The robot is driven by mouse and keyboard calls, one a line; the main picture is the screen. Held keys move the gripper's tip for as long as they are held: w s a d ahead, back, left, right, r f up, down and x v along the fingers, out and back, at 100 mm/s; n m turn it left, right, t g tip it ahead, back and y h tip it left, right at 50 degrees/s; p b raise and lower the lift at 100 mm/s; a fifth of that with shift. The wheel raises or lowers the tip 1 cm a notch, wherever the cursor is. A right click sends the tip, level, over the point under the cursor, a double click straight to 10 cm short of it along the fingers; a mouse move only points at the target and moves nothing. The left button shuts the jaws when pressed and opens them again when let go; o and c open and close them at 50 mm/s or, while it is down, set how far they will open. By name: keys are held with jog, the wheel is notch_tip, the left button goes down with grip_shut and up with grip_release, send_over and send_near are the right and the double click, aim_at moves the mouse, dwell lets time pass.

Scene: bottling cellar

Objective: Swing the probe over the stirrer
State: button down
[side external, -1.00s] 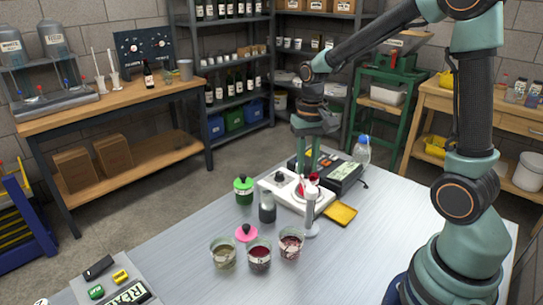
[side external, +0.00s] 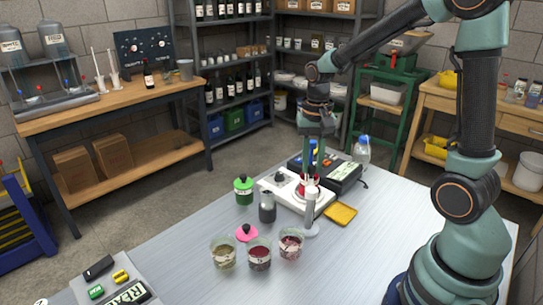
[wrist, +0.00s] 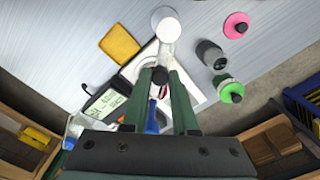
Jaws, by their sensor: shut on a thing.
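The white stirrer (side external: 272,187) with a dark knob stands on the steel table, below my gripper. It also shows in the wrist view (wrist: 196,92), partly covered by my fingers. My gripper (side external: 310,178) points down over it. In the wrist view my gripper (wrist: 160,78) has its green fingers close together at a small black-topped piece (wrist: 160,74), which seems to be the probe's top. The rest of the probe is mostly hidden. A red-filled vessel shows partly between the fingers. A pale upright stand (side external: 311,208) with a round base (wrist: 166,24) stands at the stirrer's near side.
A black meter (wrist: 104,100) sits beside the stirrer, with a yellow pad (side external: 341,214) nearby. A blue-capped bottle (side external: 362,154), green-lidded jar (side external: 243,190), dark bottle (side external: 267,208), pink piece (side external: 247,233) and several glass beakers stand around.

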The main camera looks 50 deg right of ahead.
aim_at(312, 169)
jog(key=c, duration=0.7)
grip_release()
notch_tip(312, 169, up, 12)
jog(key=shift+r, duration=0.1)
jog(key=s+a+n+t, duration=0.2)
jog(key=n, duration=0.1)
jog(key=s+a+f+n+t, duration=0.1)
jog(key=s+a+n, duration=0.1)
jog(key=a+n, duration=0.1)
jog(key=s+a+n+t, duration=0.2)
jog(key=a+n, duration=0.1)
jog(key=shift+s+f+t, duration=0.3)
jog(key=shift+s+f, duration=0.05)
jog(key=shift+f, duration=0.05)
